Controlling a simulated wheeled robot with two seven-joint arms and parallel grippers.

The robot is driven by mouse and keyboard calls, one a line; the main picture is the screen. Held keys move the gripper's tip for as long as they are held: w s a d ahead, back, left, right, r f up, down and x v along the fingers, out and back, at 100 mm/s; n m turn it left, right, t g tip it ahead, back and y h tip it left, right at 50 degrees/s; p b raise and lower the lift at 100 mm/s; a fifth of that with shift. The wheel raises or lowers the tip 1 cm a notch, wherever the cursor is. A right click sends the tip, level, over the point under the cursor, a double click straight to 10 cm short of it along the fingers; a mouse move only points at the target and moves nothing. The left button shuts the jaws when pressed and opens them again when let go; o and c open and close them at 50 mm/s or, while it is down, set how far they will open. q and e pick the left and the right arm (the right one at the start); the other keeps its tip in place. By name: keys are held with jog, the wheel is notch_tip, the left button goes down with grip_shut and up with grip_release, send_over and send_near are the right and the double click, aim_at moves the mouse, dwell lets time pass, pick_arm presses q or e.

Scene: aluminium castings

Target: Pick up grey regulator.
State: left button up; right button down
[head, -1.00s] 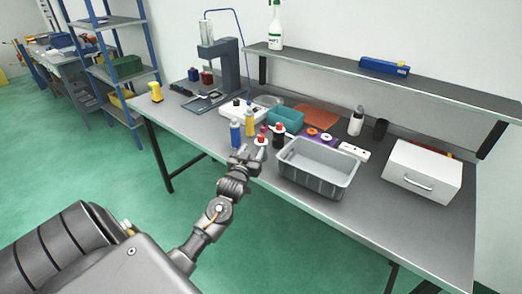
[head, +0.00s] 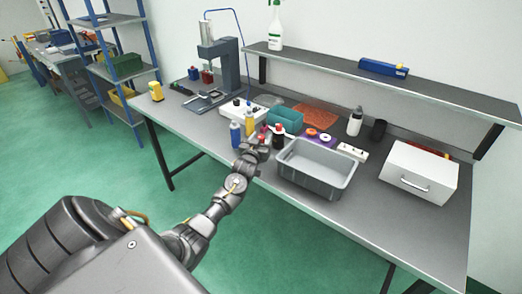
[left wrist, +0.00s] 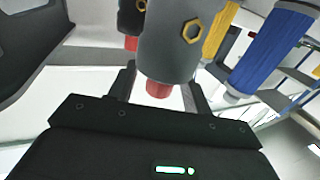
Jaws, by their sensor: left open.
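The grey regulator (left wrist: 180,45) fills the upper middle of the left wrist view. It is a grey cylinder with a brass hex fitting and a red end. My left gripper (left wrist: 161,82) is open, with its two fingers on either side of the regulator's red end; contact cannot be told. In the head view my left gripper (head: 258,148) is at the bench's front edge, left of the grey bin, and largely hides the regulator.
Close by stand a blue regulator (head: 235,135), a yellow one (head: 250,123) and a dark one with a red top (head: 278,136). A grey bin (head: 316,178) and a white box (head: 420,173) stand to the right. A shelf (head: 390,83) runs above the bench (head: 205,132).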

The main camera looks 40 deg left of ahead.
pick_arm(q)
grip_shut()
dwell(0.3)
jog(key=shift+r, duration=0.2)
